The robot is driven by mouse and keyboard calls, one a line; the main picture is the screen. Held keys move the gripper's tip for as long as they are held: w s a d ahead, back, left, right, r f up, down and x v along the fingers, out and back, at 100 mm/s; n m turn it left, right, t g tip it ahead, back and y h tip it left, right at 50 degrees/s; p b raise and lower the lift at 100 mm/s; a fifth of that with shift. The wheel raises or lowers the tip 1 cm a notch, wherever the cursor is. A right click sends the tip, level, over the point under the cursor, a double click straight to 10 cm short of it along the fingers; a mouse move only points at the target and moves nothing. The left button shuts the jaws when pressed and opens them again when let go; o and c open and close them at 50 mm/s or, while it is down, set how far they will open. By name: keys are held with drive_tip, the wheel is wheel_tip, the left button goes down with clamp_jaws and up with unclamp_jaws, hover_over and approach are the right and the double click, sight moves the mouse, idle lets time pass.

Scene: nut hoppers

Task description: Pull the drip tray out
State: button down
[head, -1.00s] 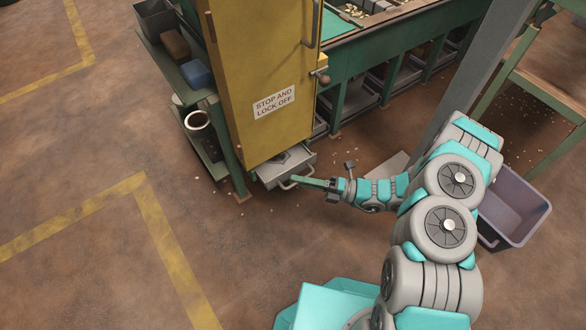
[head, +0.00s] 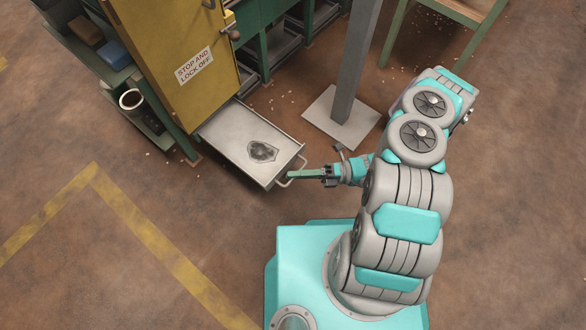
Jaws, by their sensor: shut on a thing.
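The drip tray (head: 230,135) is a shallow grey metal tray low under the yellow cabinet (head: 165,50). It sticks well out from beneath the cabinet, with its back end hidden under it. A dark stain or puddle (head: 263,151) lies on its floor near the front. A looped handle (head: 291,172) sits on its front wall. My gripper (head: 290,175) is at that handle, shut on it, reaching in from the right.
A grey post on a square base plate (head: 318,112) stands right of the tray, behind my arm. A green shelf with a blue box (head: 113,54) and a white-rimmed bucket (head: 131,99) stands left of the cabinet. The floor in front is open, with yellow lines.

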drive_tip(key=shift+d, duration=0.1)
drive_tip(key=c, duration=0.9)
unclamp_jaws()
drive_tip(key=shift+d, duration=0.1)
drive_tip(key=d, duration=0.5)
drive_tip(key=d+f, duration=0.1)
drive_tip(key=d, duration=0.1)
drive_tip(key=shift+w+d+f, duration=0.1)
drive_tip(key=shift+w+d, duration=0.15)
drive_tip(key=shift+w, duration=0.05)
